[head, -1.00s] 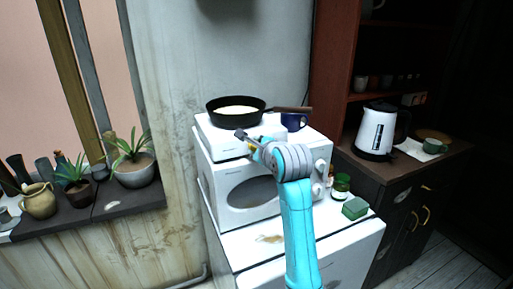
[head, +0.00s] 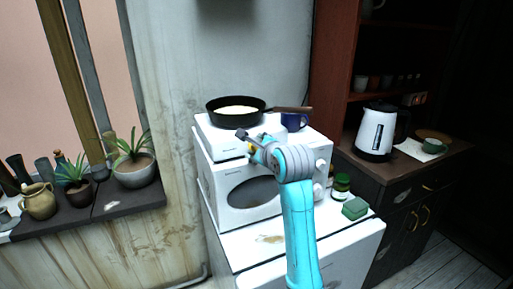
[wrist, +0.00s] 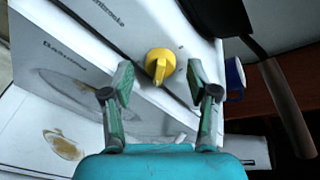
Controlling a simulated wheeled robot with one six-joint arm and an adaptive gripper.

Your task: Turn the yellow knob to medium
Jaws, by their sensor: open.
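The yellow knob (wrist: 160,66) sits on the front face of the white hot plate (head: 212,135). In the wrist view its grip bar points nearly straight down the picture, with a slight tilt. In the head view only a small yellow bit of the knob shows behind my gripper (head: 250,142). In the wrist view my gripper (wrist: 160,82) is open. One finger is on each side of the knob and a little below it, with a clear gap to both sides. I see no contact.
A black frying pan (head: 236,111) with pale contents stands on the hot plate, its handle reaching right. A blue mug (head: 294,121) is beside it. The hot plate rests on a white microwave (head: 228,212). A jar (head: 342,186) and a green box (head: 355,208) stand to the right.

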